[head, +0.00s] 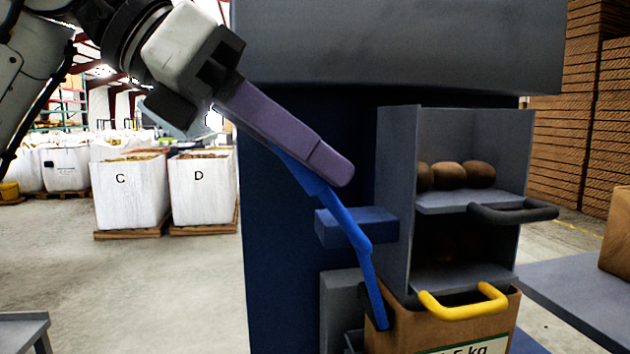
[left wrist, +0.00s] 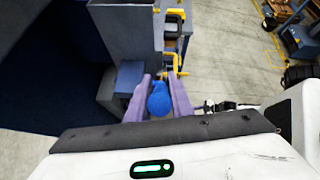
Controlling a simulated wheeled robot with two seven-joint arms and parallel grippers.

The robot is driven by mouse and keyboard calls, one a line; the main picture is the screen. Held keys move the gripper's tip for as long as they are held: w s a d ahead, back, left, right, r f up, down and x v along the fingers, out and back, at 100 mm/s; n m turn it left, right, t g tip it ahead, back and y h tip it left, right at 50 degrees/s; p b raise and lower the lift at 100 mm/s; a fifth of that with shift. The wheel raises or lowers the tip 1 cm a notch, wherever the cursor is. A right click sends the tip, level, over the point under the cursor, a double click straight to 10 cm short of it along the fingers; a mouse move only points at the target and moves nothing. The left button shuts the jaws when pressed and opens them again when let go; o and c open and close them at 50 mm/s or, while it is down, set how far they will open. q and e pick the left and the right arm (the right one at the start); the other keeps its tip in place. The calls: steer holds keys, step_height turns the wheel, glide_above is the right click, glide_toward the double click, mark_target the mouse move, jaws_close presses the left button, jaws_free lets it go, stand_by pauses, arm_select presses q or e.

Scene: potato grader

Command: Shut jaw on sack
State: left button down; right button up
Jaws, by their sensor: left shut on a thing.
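My left gripper (head: 330,168) reaches in from the upper left with long purple fingers. It is shut on the upper end of a blue lever (head: 343,222). The lever slopes down to the right, and its lower end is at the left edge of the brown paper sack (head: 430,337). In the left wrist view the lever's rounded blue end (left wrist: 159,100) sits between the two fingers. The sack is under the grey chute (head: 396,200), and its lower part is cut off by the frame. The jaw itself cannot be made out clearly. My right gripper is not in view.
A yellow handle (head: 465,308) sticks out just above the sack, and a black handle (head: 512,213) sits higher. Brown potatoes (head: 450,175) lie in the upper chute. A blue block (head: 357,227) is beside the lever. A grey bench (head: 580,288) is at right; open floor lies left.

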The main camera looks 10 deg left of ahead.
arm_select(q)
steer(key=shift+s+a+f, duration=0.1)
steer(key=shift+f, duration=0.05)
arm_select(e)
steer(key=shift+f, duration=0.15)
arm_select(q)
steer(key=shift+f, duration=0.15)
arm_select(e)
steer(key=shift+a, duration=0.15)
arm_select(q)
steer(key=c, duration=1.9)
jaws_free()
steer(key=shift+c, duration=0.2)
steer(key=o, duration=0.4)
steer(key=shift+a, duration=0.3)
steer(key=shift+d, duration=0.1)
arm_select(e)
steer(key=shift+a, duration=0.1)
arm_select(q)
steer(key=shift+s+a+r, duration=0.15)
steer(key=shift+a+r, duration=0.2)
steer(key=shift+r, duration=0.1)
steer(key=p+v, duration=0.1)
steer(key=v, duration=0.8)
steer(key=shift+s+a+f, duration=0.1)
steer(key=shift+a, duration=0.15)
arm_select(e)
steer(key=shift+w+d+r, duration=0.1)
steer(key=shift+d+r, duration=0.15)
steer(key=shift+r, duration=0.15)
